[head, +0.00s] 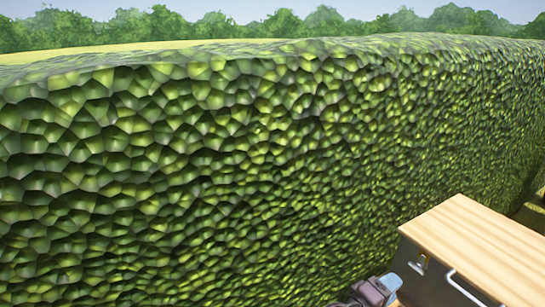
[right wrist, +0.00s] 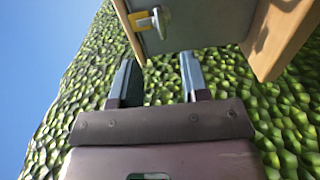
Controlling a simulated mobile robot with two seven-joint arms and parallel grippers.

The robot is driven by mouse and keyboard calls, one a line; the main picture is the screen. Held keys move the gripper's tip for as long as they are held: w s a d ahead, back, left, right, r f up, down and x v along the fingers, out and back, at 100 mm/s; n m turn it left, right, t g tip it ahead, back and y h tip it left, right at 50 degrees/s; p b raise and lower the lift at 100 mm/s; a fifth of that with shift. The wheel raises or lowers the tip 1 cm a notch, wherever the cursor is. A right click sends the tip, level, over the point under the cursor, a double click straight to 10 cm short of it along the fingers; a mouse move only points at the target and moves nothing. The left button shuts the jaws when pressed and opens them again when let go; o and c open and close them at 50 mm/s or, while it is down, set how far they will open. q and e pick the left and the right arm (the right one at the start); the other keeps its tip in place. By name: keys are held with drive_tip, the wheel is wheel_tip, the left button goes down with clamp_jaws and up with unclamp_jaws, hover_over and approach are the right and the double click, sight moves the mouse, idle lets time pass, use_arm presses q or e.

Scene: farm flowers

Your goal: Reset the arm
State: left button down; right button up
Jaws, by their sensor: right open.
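My right gripper (right wrist: 158,78) shows in the right wrist view with its two fingers apart and nothing between them. In the head view, part of my right arm and gripper (head: 378,289) shows at the bottom edge, close to the left end of a wood-topped dark cabinet (head: 480,240). The cabinet also shows in the right wrist view (right wrist: 205,25), just beyond the fingertips, with a latch (right wrist: 148,20) on its face. I cannot tell whether a fingertip touches it. My left gripper is in neither view.
A tall green hedge (head: 200,160) fills most of the head view and stands behind the cabinet. The cabinet has a metal handle (head: 465,288) on its front. Trees (head: 270,22) line the far background. The floor is mostly out of view.

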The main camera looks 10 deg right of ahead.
drive_tip(key=w+a+f+n+t+y, duration=0.1)
drive_tip(key=w+a+f+t+y, duration=0.1)
drive_tip(key=w+a+t+y, duration=0.4)
drive_tip(key=s+a+y+p, duration=0.2)
drive_tip(key=s+y, duration=0.4)
drive_tip(key=y, duration=0.1)
use_arm(q)
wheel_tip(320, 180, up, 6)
drive_tip(key=p, duration=0.5)
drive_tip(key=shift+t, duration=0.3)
use_arm(e)
drive_tip(key=s+d+f+m+g+y, duration=0.1)
drive_tip(key=s+f+m+y, duration=0.1)
drive_tip(key=s, duration=2.5)
drive_tip(key=shift+f+m+y, duration=0.15)
drive_tip(key=shift+m+y, duration=0.75)
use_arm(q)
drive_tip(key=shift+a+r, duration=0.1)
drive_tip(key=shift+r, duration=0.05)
use_arm(e)
drive_tip(key=shift+s, duration=0.1)
